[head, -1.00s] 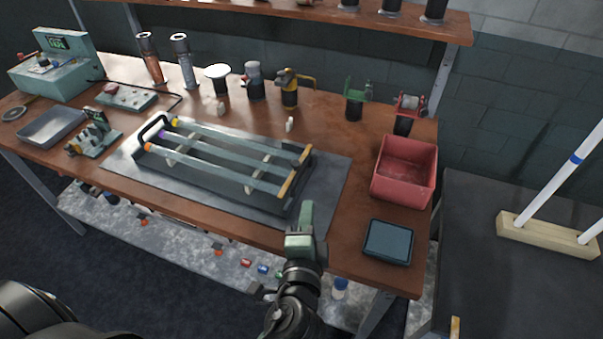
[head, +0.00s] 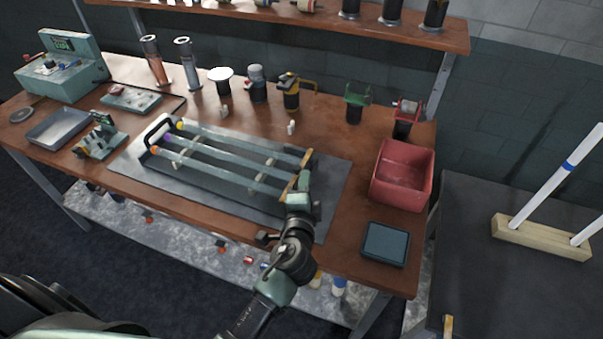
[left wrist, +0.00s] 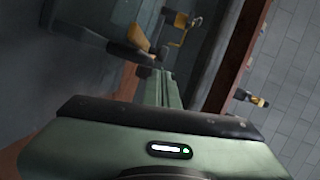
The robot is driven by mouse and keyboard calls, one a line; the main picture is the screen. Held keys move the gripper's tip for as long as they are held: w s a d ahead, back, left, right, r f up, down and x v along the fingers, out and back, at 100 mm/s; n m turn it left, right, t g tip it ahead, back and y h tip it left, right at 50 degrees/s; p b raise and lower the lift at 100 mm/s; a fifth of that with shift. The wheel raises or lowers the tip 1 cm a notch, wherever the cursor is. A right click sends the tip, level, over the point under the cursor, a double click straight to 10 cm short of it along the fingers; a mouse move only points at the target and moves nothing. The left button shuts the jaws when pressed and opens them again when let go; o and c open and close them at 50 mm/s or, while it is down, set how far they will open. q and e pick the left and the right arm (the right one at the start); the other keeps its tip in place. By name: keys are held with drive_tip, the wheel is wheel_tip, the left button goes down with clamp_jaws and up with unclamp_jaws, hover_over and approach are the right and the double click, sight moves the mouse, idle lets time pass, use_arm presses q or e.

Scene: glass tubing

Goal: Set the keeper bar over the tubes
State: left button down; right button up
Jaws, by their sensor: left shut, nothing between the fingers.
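A dark rack (head: 152,133) lies on a grey mat on the bench. Three glass tubes (head: 250,143) with coloured end caps run along it. A tan bar (head: 289,188), apparently the keeper bar, spans the rack's right end by the tube ends; I cannot tell whether it rests on the tubes. My left gripper (head: 303,182) is at the near part of that end, shut and empty, partly hiding the bar. Contact is unclear. In the left wrist view its fingers (left wrist: 163,86) are together, just below a brown piece (left wrist: 137,36), likely the bar's end. My right gripper is not in view.
A red bin (head: 403,175) and a dark teal tray (head: 386,243) stand right of the mat. Several bottles and tools line the back, including a yellow-handled one (head: 291,97). A metal tray (head: 58,128) and a small stand (head: 98,140) are at left.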

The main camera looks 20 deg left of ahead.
use_arm(q)
drive_tip(key=shift+w+a+f, duration=0.1)
drive_tip(key=shift+w+a, duration=0.25)
drive_tip(key=shift+a, duration=0.3)
drive_tip(key=a, duration=0.3)
drive_tip(key=a+p, duration=0.1)
drive_tip(key=a, duration=0.2)
drive_tip(key=shift+w+a, duration=0.2)
drive_tip(key=shift+a, duration=0.15)
drive_tip(key=shift+d, duration=0.1)
